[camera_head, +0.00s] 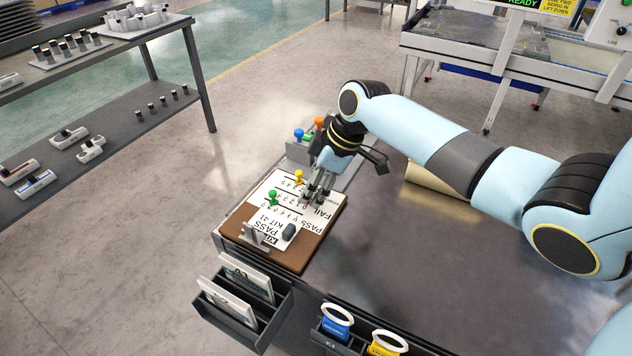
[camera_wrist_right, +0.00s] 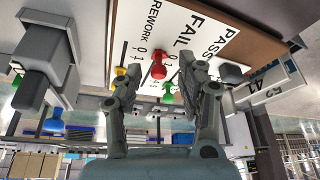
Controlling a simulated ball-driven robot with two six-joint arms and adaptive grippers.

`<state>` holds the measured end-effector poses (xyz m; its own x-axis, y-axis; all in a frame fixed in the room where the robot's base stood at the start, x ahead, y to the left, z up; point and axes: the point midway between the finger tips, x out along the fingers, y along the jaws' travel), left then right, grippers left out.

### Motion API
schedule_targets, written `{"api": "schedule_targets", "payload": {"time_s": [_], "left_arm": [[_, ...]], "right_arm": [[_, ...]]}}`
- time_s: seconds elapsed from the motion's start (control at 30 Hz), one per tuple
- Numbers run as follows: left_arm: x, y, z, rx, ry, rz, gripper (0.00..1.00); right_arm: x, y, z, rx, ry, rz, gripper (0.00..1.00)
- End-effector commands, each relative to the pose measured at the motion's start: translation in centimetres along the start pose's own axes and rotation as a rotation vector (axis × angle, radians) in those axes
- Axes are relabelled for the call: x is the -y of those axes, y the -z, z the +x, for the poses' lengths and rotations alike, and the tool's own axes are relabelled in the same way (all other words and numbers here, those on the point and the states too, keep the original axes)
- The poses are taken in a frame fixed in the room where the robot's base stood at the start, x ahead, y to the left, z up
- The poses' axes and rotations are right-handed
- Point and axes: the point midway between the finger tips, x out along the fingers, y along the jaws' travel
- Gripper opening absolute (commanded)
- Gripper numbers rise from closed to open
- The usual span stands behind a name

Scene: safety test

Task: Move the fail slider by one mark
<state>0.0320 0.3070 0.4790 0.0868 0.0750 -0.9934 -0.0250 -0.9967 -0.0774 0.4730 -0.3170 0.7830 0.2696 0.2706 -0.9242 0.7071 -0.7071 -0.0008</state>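A brown board (camera_head: 290,262) at the table's left end bears a white sheet with PASS, FAIL and REWORK rows and number marks. A red slider knob (camera_wrist_right: 158,66) stands by the FAIL row in the right wrist view. A green knob (camera_head: 272,198) and a yellow knob (camera_head: 298,177) stand on the other rows; green (camera_wrist_right: 168,97) and yellow (camera_wrist_right: 121,72) knobs also show in the wrist view. My right gripper (camera_head: 318,192) is low over the board, fingers pointing down. Its fingers (camera_wrist_right: 158,78) are apart with the red knob between them, gaps showing on both sides. My left gripper is out of view.
A grey block (camera_head: 289,232) and a metal stand (camera_head: 254,238) sit on the board's front part. A grey bin (camera_head: 298,152) with blue and orange knobs is behind. The table's middle (camera_head: 400,255) is clear.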

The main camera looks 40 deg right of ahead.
Motion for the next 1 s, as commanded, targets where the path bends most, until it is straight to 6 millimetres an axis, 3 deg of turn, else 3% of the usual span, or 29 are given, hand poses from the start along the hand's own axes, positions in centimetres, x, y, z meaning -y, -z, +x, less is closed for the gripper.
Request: {"api": "schedule_targets", "payload": {"time_s": [0.17, 0.4, 0.6, 0.77, 1.0], "left_arm": [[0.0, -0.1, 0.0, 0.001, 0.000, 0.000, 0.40], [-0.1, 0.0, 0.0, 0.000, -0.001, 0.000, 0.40], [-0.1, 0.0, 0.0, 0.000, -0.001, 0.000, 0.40], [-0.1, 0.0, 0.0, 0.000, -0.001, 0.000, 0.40], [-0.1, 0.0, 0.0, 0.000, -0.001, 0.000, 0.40]], "right_arm": [[-0.1, -0.1, -1.8, 0.001, -0.004, -0.002, 0.39], [-0.2, -0.1, -7.2, 0.002, -0.005, -0.004, 0.39], [-0.1, -0.1, -10.7, 0.002, -0.004, -0.002, 0.39], [0.0, -0.1, -11.8, 0.003, -0.001, 0.000, 0.39], [0.0, -0.1, -11.9, 0.002, 0.001, 0.001, 0.39]]}}
